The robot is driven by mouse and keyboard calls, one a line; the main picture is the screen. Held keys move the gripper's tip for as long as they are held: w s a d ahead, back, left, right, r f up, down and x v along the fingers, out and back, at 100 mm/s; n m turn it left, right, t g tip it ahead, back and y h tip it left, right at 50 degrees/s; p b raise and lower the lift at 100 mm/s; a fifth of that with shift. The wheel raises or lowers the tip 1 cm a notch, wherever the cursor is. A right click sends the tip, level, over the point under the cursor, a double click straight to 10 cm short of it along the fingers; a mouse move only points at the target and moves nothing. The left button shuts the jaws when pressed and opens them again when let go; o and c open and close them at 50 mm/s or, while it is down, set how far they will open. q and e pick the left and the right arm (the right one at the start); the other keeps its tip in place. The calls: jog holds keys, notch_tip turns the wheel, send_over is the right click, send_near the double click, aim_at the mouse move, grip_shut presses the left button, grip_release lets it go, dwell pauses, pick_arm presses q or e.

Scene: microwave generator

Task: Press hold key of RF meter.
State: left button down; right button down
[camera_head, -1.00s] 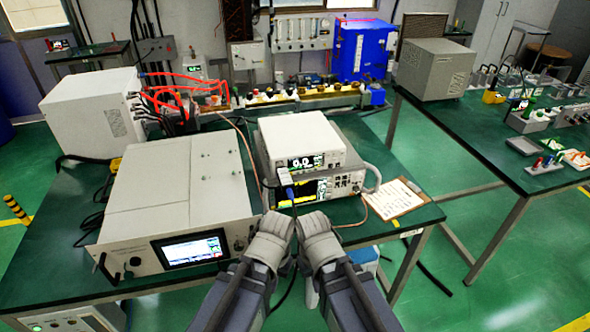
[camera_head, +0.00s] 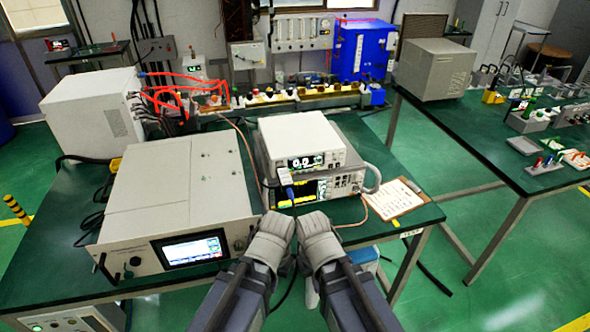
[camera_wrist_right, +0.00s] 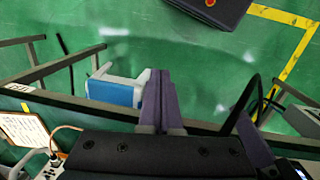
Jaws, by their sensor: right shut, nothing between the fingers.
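A white bench meter (camera_head: 297,137) with a lit digit display stands on top of a second instrument (camera_head: 318,186) with a dark screen and yellow trace; the upper one looks like the RF meter. Its keys are too small to read, so I cannot pick out the hold key. My left gripper (camera_head: 270,238) and right gripper (camera_head: 320,238) are side by side in front of the stack, nearer the camera; their fingertips are hidden in the head view. In the right wrist view my right gripper (camera_wrist_right: 160,75) is shut and empty, over the floor.
A large white generator (camera_head: 180,190) with a lit screen stands left of the stack. A clipboard (camera_head: 396,199) lies on the green table right of it. A cable loops beside the meters. A blue-topped stool-like item (camera_wrist_right: 115,92) is below in the wrist view.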

aim_at(341, 158)
dwell(0.7)
jog(key=w+d+r+m+t+h+b, duration=0.2)
jog(key=w+d+r+m+t, duration=0.1)
jog(key=w+m, duration=0.4)
jog(key=w+d+r+m+t+h+b, duration=0.2)
jog(key=w+d+m+t, duration=0.3)
jog(key=w, duration=0.6)
jog(key=w+d+r+m+t+h+b, duration=0.2)
jog(key=w+d+r+m+t+b, duration=0.1)
jog(key=w+m, duration=0.6)
jog(key=shift+w+d+r+t+b, duration=0.3)
jog(key=shift+w+d+r+t, duration=0.3)
jog(key=shift+t, duration=0.7)
jog(key=w+a, duration=0.2)
jog(key=w, duration=0.6)
jog(key=shift+w+a, duration=0.2)
jog(key=shift+w, duration=0.1)
jog(key=shift+w+a, duration=0.1)
jog(key=shift+w, duration=0.2)
